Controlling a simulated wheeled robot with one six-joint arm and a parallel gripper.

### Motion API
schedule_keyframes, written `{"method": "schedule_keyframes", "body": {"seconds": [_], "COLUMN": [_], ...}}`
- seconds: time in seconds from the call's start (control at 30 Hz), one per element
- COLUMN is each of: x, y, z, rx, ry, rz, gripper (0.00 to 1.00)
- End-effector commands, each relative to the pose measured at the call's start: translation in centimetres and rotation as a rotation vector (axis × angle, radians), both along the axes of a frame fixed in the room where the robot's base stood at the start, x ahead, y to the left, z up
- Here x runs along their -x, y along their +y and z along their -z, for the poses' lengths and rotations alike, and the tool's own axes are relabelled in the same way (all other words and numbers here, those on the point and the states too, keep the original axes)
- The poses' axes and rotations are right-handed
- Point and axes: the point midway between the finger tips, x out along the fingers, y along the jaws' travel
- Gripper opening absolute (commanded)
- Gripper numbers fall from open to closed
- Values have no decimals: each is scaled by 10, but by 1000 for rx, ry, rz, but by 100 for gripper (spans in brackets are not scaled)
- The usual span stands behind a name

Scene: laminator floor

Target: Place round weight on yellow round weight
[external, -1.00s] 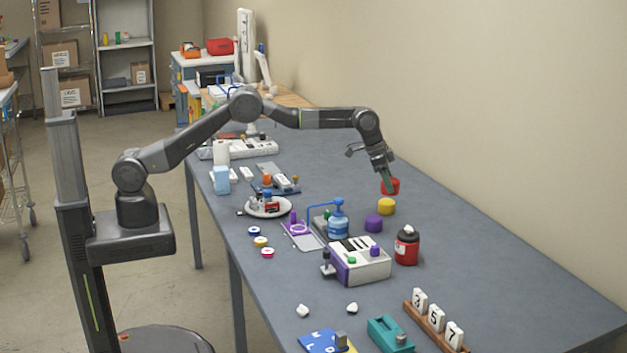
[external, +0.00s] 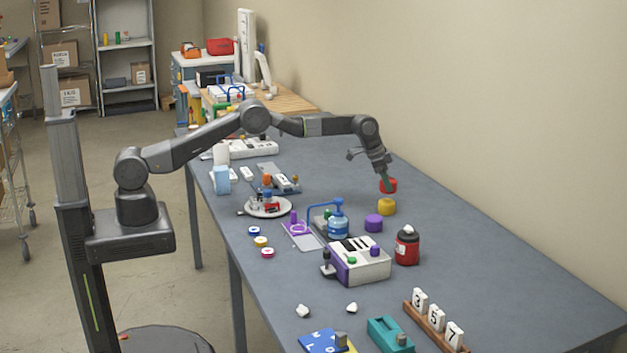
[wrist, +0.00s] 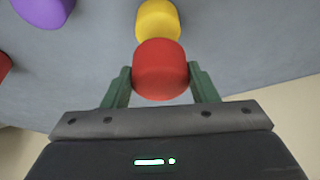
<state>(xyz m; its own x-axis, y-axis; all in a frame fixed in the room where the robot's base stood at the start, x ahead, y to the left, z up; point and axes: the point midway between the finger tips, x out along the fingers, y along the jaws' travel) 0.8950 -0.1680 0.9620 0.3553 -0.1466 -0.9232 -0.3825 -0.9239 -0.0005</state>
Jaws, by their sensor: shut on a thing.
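The red round weight (external: 388,185) is between the fingers of my gripper (external: 386,180). In the wrist view the red weight (wrist: 160,69) sits between the two green fingers of my gripper (wrist: 160,78), which is shut on it. The yellow round weight (external: 386,207) stands on the table just in front of the red one in the external view. In the wrist view the yellow weight (wrist: 158,20) is right beyond the red one, partly hidden by it. I cannot tell how far the red weight is above the table.
A purple round weight (external: 373,223) stands near the yellow one and shows in the wrist view (wrist: 43,8). The table on the right is clear.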

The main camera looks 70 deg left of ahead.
Motion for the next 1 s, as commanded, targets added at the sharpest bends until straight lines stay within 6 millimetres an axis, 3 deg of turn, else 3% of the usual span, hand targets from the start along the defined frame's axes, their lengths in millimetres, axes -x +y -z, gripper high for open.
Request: {"method": "schedule_keyframes", "body": {"seconds": [0.2,0.57,0.6,0.7,1.0], "x": [0,0,0,1,0], "y": [0,0,0,0,0], "z": [28,34,35,35,32], "rx": [1,0,-1,-1,0], "ry": [1,0,2,2,1], "rz": [-1,0,0,0,0], "gripper": [19,19,57,75,75]}}
